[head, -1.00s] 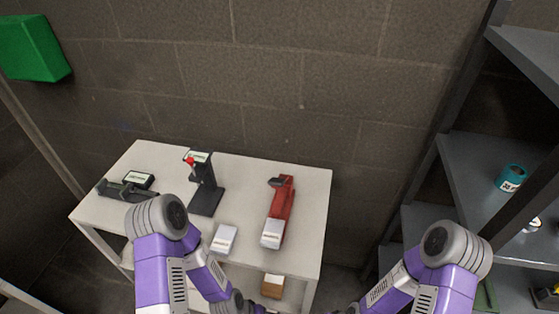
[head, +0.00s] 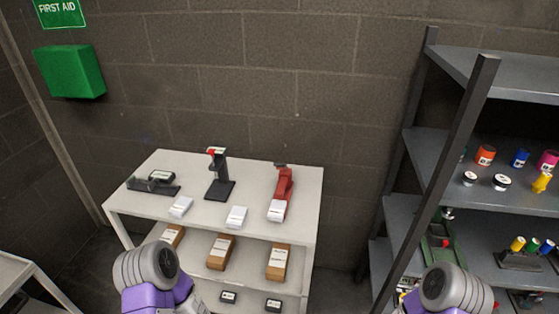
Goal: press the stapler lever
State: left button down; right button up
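Three devices stand along the back of the white table's top. The one on the right is a long red device (head: 284,187) with a dark tip and a white block at its front end; it looks most like the stapler, but I cannot be sure. In the middle is a black upright stand (head: 220,178) with a red part at its top. On the left is a low dark device (head: 153,186). I cannot make out a lever clearly. Both my grippers are out of view; only purple and grey arm parts show at the bottom edge.
The white table (head: 262,185) has small white boxes (head: 236,216) on top and brown boxes (head: 278,262) on its shelf. A dark shelf rack (head: 470,155) with coloured containers stands at right. A green first aid box (head: 68,72) hangs on the wall.

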aim_at(280, 167)
jog(key=u, duration=1.35)
jog(key=i, duration=0.95)
jog(key=z, duration=2.05)
